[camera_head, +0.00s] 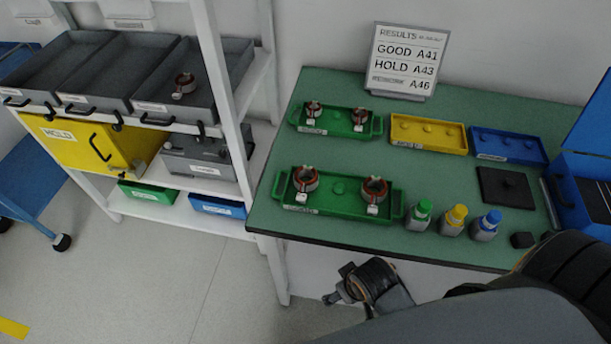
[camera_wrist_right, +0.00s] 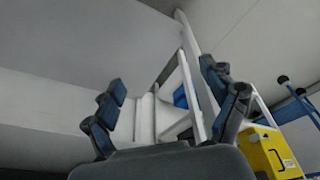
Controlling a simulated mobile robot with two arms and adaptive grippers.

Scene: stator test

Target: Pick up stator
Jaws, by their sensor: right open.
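Two copper-and-dark stators sit in the front green tray (camera_head: 340,208) on the green-topped table: a left stator (camera_head: 305,180) and a right stator (camera_head: 375,188). Two more, a left stator (camera_head: 313,109) and a right stator (camera_head: 359,118), sit in the back green tray (camera_head: 336,127). Another stator (camera_head: 184,84) lies in a grey bin on the shelf. My right gripper (camera_head: 340,285) is in front of and below the table's front edge, apart from all stators. In the right wrist view the right gripper (camera_wrist_right: 165,100) is open and empty. My left gripper is not in view.
Green, yellow and blue capped bottles (camera_head: 454,219) stand beside the front tray. Yellow (camera_head: 428,146) and blue (camera_head: 508,158) trays, a black plate (camera_head: 504,186) and a results sign (camera_head: 402,62) are on the table. A white shelf rack (camera_head: 232,110) stands left; floor before it is clear.

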